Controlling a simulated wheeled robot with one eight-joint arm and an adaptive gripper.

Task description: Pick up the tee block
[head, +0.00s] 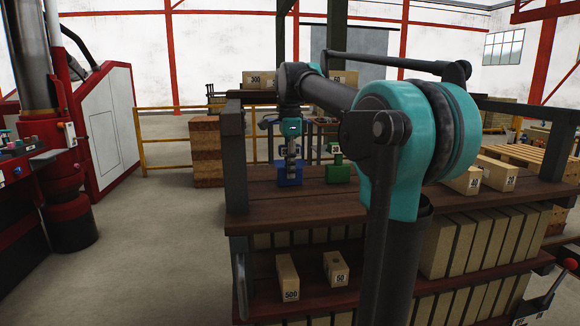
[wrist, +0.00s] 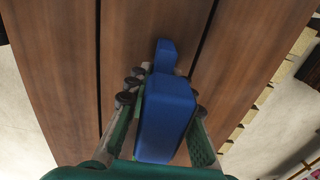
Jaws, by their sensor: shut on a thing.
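The tee block is most likely the blue block (wrist: 167,115), which lies between the fingers of my gripper (wrist: 160,95) in the wrist view. A tall blue part is near the camera and a smaller, lower blue part juts out beyond it. My gripper is shut on it. In the head view my gripper (head: 290,163) points down over the blue block (head: 289,178) at the wooden bench top, and the fingers hide its middle. I cannot tell whether it touches the bench.
A green block (head: 338,170) stands on the bench (head: 300,200) just right of the blue one. Pale numbered blocks (head: 460,181) sit at the bench's right end. A lower shelf (head: 310,292) holds two more. A dark post (head: 235,155) rises at the bench's left end.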

